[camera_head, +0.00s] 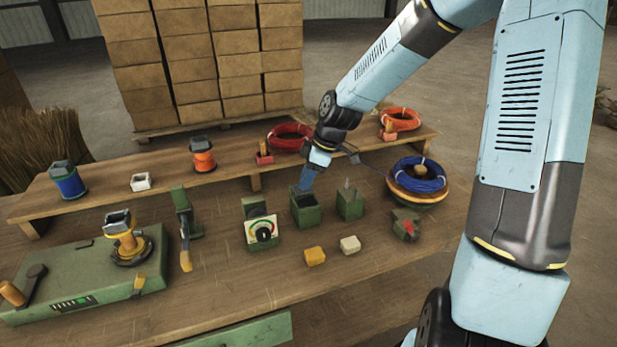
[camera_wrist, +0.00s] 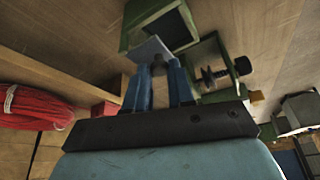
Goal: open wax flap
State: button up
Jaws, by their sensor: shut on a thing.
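The small green box (camera_head: 307,217) stands on the bench just below my gripper (camera_head: 308,180), and its top shows a dark opening. In the wrist view the green box (camera_wrist: 160,14) is at the top. A pale grey flap (camera_wrist: 150,48) sits at its near edge, tilted away from the opening. The blue fingers of my gripper (camera_wrist: 161,68) are shut on the flap's edge. The exact grip is partly hidden by the fingers. In the head view the flap is hard to make out.
A dial box (camera_head: 262,232) stands to the left and another green fixture (camera_head: 350,203) close to the right. A yellow block (camera_head: 315,256) and a white block (camera_head: 350,244) lie in front. Wire coils, such as the red one (camera_head: 289,136), are behind. The bench front is fairly clear.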

jog(key=shift+w, duration=0.1)
grip_shut()
jog(key=shift+w, duration=0.1)
jog(key=shift+w+a+r+m+g+h, duration=0.15)
jog(key=shift+w+g, duration=0.15)
jog(key=shift+g, duration=0.25)
jog(key=shift+w+r+m+g+h, duration=0.15)
jog(key=shift+w+g, duration=0.1)
jog(key=shift+g, duration=0.3)
jog(key=shift+w+a+f+m+g+h, duration=0.35)
jog(key=shift+w+g, duration=0.55)
jog(key=shift+g, duration=1.05)
jog(key=shift+w+a+f+m+g+h, duration=0.15)
jog(key=shift+w+m+g+h, duration=0.55)
jog(key=shift+g, duration=1.3)
jog(key=shift+w+a+f+m+g+h, duration=0.2)
jog(key=shift+w+g, duration=0.9)
jog(key=shift+g, duration=0.85)
